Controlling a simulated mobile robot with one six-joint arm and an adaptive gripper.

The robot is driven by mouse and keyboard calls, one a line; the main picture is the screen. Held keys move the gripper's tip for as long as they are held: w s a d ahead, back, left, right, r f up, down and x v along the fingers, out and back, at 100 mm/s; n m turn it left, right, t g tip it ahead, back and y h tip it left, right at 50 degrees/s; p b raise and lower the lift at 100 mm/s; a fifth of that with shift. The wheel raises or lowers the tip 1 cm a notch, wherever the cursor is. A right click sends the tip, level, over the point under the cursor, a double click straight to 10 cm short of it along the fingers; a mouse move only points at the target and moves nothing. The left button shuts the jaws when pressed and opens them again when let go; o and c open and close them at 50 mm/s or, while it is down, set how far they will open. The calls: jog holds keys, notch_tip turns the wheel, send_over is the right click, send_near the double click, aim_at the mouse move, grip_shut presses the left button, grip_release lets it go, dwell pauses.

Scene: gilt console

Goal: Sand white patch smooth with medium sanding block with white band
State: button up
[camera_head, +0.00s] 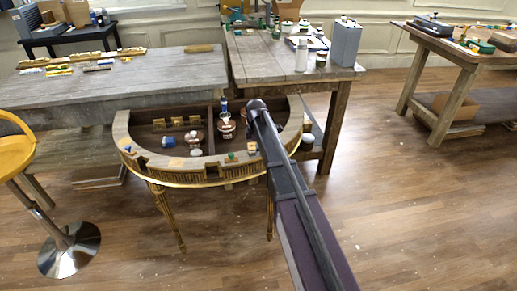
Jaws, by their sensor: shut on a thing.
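The half-round gilt console (205,178) stands in the middle on thin gilded legs, its top open to show compartments inside. Several small items lie in and on it, too small to name surely. A white patch and a sanding block with a white band cannot be made out for certain. My arm reaches from the bottom right up to the console's right side, where it covers part of the rim. My gripper does not show; it may be hidden behind the arm.
A grey wooden workbench (178,75) stands behind the console at left, another bench (262,71) behind at right. A yellow stool (12,155) stands at left. A third table (448,51) is at far right. The wooden floor (430,190) at right is clear.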

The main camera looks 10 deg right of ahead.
jog(key=shift+w+d, duration=0.25)
jog(key=shift+d, duration=0.3)
jog(key=shift+s+a, duration=0.25)
jog(key=shift+a, duration=0.3)
notch_tip(320, 180, up, 7)
jog(key=p, duration=0.7)
jog(key=shift+r, duration=0.2)
jog(key=shift+w+d, duration=0.1)
dwell(0.3)
jog(key=shift+w+d, duration=0.15)
jog(key=shift+d, duration=0.35)
dwell(1.2)
jog(key=shift+f, duration=0.2)
